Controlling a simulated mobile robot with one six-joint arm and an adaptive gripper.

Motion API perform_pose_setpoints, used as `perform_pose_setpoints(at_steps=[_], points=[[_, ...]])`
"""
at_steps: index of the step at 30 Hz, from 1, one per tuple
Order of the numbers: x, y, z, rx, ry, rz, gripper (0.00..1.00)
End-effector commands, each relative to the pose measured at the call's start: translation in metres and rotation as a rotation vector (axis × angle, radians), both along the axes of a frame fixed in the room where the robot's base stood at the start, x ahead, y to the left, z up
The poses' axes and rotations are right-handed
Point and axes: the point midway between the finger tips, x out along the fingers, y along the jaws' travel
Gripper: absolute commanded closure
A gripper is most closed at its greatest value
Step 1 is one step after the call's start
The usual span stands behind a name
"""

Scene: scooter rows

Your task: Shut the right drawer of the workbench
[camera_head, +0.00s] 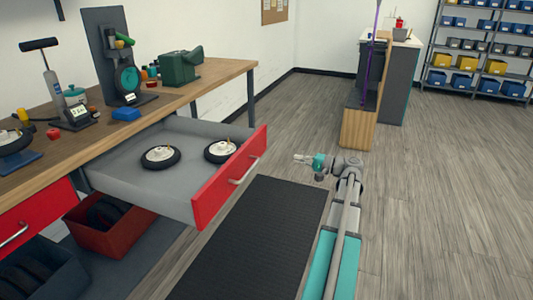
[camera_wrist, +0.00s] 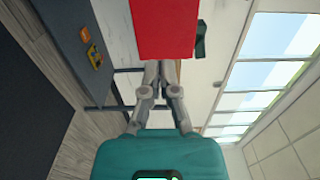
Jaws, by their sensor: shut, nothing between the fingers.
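The right drawer (camera_head: 180,190) of the workbench (camera_head: 165,100) is pulled far out. Its red front (camera_head: 230,180) has a metal bar handle (camera_head: 245,170). Two small black-tyred wheels (camera_head: 160,156) lie inside it. My gripper (camera_head: 301,158) is to the right of the drawer front, apart from it, with its fingers pointing left toward it. In the wrist view, my gripper's fingers (camera_wrist: 164,68) are together and empty. A red panel (camera_wrist: 163,28), which looks like the drawer front, shows at the top, beyond the fingertips. The handle is not clear there.
A black mat (camera_head: 260,235) lies on the floor between the drawer and my arm. A red bin (camera_head: 110,235) stands under the bench. Tools and a green case (camera_head: 180,68) stand on the bench top. A wood-and-grey counter (camera_head: 375,100) stands behind. The floor at right is clear.

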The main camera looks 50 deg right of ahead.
Motion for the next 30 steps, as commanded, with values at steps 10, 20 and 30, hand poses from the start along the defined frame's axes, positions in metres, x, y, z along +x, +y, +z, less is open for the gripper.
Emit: perform_pose_setpoints(at_steps=[10, 20, 30], points=[[0.015, 0.006, 0.0, -0.001, 0.0, 0.002, 1.0], [0.053, 0.022, 0.0, -0.001, 0.0, 0.003, 1.0], [0.098, 0.04, 0.0, -0.001, 0.0, 0.001, 1.0]])
